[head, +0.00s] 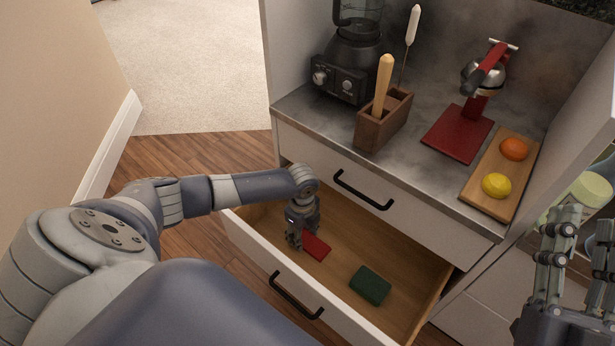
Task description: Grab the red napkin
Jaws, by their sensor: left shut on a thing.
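The red napkin (316,247) lies in the open lower drawer (345,233), towards its left side. My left gripper (299,243) reaches down into the drawer and is shut on the napkin's left part. The fingers hide that part of the napkin. A folded dark green cloth (370,285) lies in the same drawer, to the right and nearer the front. My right gripper (581,262) is at the right edge of the view, outside the drawer, with its fingers apart and nothing seen between them.
The upper drawer (352,198) is closed above the open one. On the counter stand a blender (346,72), a wooden holder (383,122) with tools, a red juicer (459,134), and a board (484,203) with an orange (514,149) and a lemon (496,186).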

